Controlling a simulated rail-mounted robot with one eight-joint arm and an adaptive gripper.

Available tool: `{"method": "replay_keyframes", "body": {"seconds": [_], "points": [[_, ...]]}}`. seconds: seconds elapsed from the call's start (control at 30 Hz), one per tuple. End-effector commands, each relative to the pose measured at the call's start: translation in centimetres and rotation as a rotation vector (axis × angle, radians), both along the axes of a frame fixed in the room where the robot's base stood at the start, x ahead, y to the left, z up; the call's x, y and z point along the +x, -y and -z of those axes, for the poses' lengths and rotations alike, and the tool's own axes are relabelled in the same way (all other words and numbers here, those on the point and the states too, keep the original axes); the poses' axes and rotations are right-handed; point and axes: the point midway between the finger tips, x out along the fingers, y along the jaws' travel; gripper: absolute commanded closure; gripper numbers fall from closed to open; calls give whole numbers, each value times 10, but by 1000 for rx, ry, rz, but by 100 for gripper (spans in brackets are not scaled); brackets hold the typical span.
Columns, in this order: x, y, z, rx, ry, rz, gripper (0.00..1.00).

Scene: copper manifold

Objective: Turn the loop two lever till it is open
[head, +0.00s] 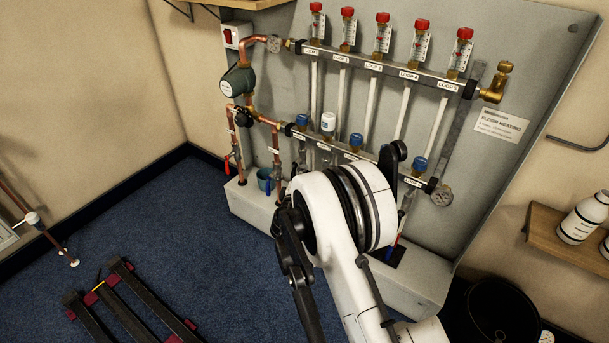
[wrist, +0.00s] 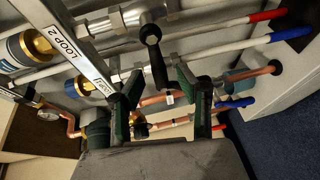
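In the wrist view a black lever (wrist: 157,62) sits on a steel valve (wrist: 130,18) close to the LOOP 2 label (wrist: 64,38). The lever lies crosswise to the white pipe leaving that valve. My gripper (wrist: 158,76) has its two dark green fingers apart, one on each side of the lever's free end. A gap shows between the lever and each finger, and I see no clear contact. In the head view my white arm hides the gripper and this lever.
The manifold's upper bar (head: 385,71) carries several red-capped flow meters. Blue caps and one white cap (head: 328,121) stand on the lower bar. Copper pipes and a pump (head: 237,82) are at left. A black bucket (head: 500,312) stands at lower right.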

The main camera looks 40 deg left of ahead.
Motion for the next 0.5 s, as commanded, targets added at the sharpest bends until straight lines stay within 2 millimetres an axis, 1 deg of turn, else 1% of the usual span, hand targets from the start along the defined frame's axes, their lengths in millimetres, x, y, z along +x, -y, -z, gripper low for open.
{"method": "replay_keyframes", "body": {"seconds": [0.1,0.2,0.3,0.5], "points": [[14,-7,4,1,0,0,66],[21,-10,4,1,0,1,66],[25,-13,4,0,-1,1,66],[27,-13,4,1,0,0,66]]}}
